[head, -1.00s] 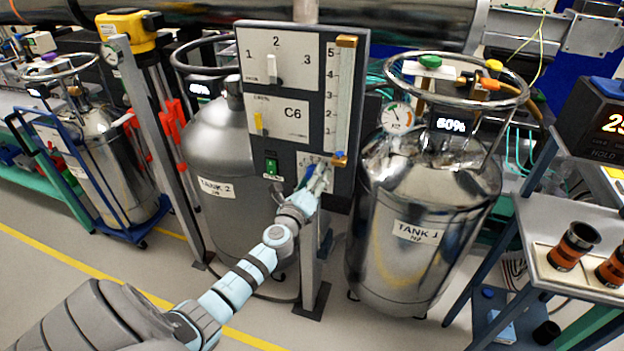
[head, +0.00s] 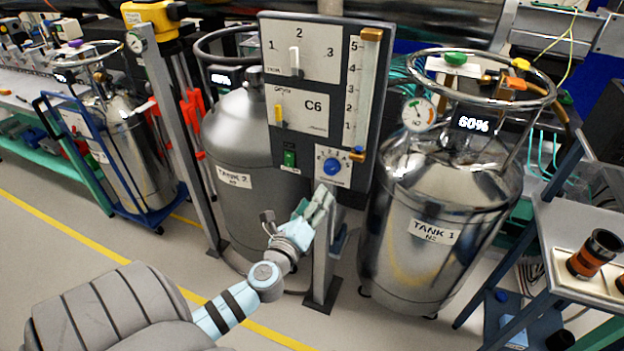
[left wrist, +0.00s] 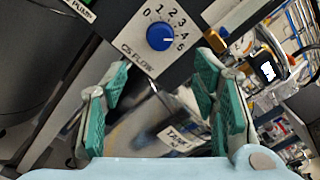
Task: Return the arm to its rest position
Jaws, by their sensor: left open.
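My left gripper (head: 316,204) is in front of the control panel's post, just below the blue knob (head: 332,166), and holds nothing. In the left wrist view its green-padded fingers (left wrist: 160,108) stand wide apart, with the blue knob (left wrist: 160,37) beyond them, clear of both. The knob sits on a white plate numbered 0 to 5 and marked C5 FLOW. My left arm (head: 266,276) reaches up from the lower left. My right gripper is not in view.
The grey control panel (head: 388,100) stands between Tank 2 (head: 232,140) and the shiny Tank 1 (head: 440,200). A shelf cart (head: 590,230) with black-and-orange cylinders is at the right. Open floor (head: 60,260) lies at the lower left.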

